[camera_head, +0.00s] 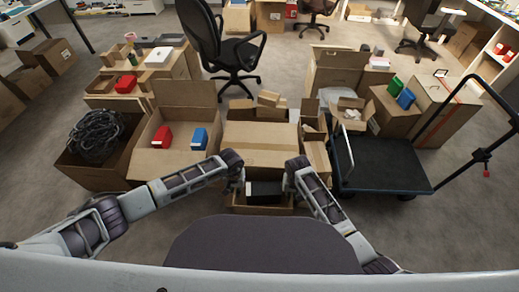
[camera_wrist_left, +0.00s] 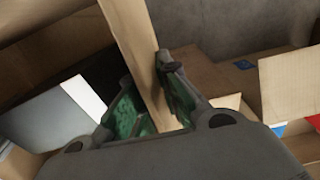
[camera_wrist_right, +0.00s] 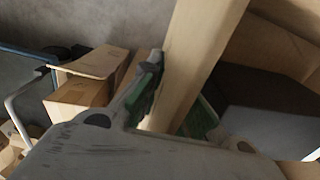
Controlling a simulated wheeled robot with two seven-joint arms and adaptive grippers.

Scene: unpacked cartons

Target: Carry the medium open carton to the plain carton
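An open carton (camera_head: 262,210) with a dark block inside is at the middle front of the head view, between my two grippers. My left gripper (camera_head: 238,187) is at its left side. In the left wrist view its fingers close on a cardboard wall (camera_wrist_left: 138,55). My right gripper (camera_head: 291,180) is at the right side, and in the right wrist view its fingers close on the opposite wall (camera_wrist_right: 198,55). A larger closed carton (camera_head: 260,146) without visible print stands just behind. Whether the held carton touches the floor is hidden.
An open carton (camera_head: 146,163) with a red and a blue item stands at the left, beside a carton of dark cable (camera_head: 75,177). A black platform cart (camera_head: 385,165) stands at the right. Cartons fill the back; an office chair (camera_head: 235,55) stands behind them.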

